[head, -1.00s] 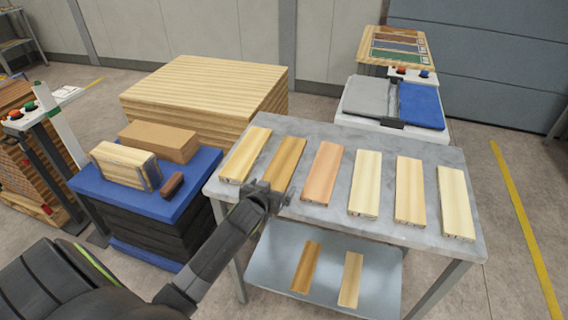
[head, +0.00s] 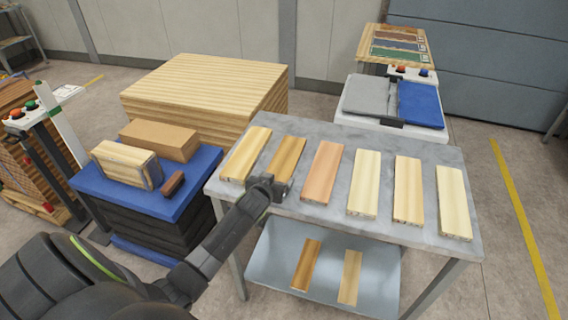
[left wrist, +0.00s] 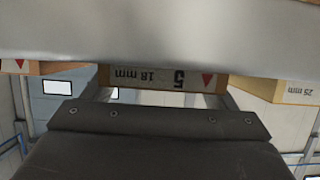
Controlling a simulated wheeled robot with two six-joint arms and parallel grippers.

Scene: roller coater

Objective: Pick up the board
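Several boards lie side by side on the grey table. The brown board (head: 287,154), second from the left, has its near end at my left gripper (head: 270,187), which partly hides that end. In the left wrist view a board end (left wrist: 165,78) faces the camera, with an upside-down label reading "5" and "18 mm" and a red triangle. My gripper's dark body fills the bottom of that view. Whether its fingers touch the board cannot be made out. My right gripper is not in view.
Pale board (head: 246,154) lies close on the left, pinkish board (head: 322,171) on the right. The grey table (head: 345,128) has a lower shelf (head: 329,285) with two boards. A blue-topped stand (head: 200,190) stands left; a large wood stack (head: 205,85) is behind.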

